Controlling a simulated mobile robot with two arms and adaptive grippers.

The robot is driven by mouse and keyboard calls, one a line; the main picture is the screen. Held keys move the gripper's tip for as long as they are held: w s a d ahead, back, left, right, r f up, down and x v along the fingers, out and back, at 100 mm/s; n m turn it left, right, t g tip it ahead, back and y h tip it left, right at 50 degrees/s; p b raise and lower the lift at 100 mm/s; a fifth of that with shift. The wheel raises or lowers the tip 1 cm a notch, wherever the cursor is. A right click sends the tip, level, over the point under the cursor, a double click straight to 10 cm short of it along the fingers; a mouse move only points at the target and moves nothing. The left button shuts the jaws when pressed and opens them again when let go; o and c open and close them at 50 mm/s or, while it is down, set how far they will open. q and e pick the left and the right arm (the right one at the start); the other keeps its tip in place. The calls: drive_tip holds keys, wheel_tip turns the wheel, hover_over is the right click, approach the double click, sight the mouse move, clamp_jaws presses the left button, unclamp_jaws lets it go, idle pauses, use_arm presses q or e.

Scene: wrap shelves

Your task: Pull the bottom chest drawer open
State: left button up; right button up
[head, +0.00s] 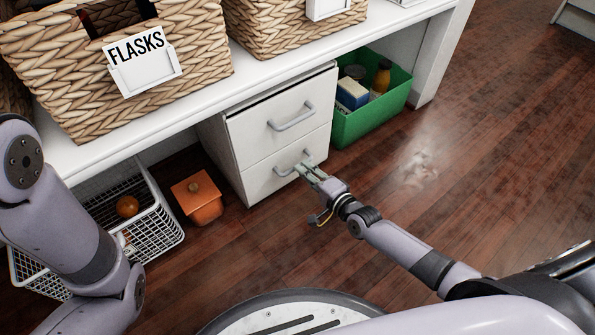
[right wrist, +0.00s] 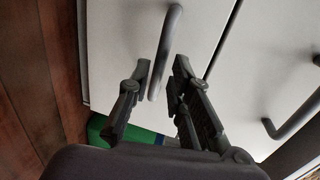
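The white chest (head: 222,150) stands under the shelf with two drawer fronts. The bottom drawer (head: 265,181) looks flush with the top drawer (head: 262,135). Its grey bar handle (head: 284,172) is partly covered by my right gripper (head: 308,169) in the head view. In the right wrist view the right gripper (right wrist: 160,72) is open, with the bottom drawer's handle (right wrist: 164,45) between its fingers. A small gap shows on each side of the bar. The top drawer's handle (right wrist: 293,120) is off to the right there. My left arm shows at the left, but its gripper is out of view.
A green bin (head: 362,124) with several items stands right of the chest. An orange lidded box (head: 199,206) and a white wire basket (head: 158,238) stand left of it. Wicker baskets (head: 200,50) are on the shelf above. The wooden floor in front is clear.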

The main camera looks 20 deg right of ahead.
drive_tip(key=shift+b+x, duration=0.7)
drive_tip(key=shift+x, duration=1.45)
drive_tip(key=shift+c, duration=0.3)
clamp_jaws()
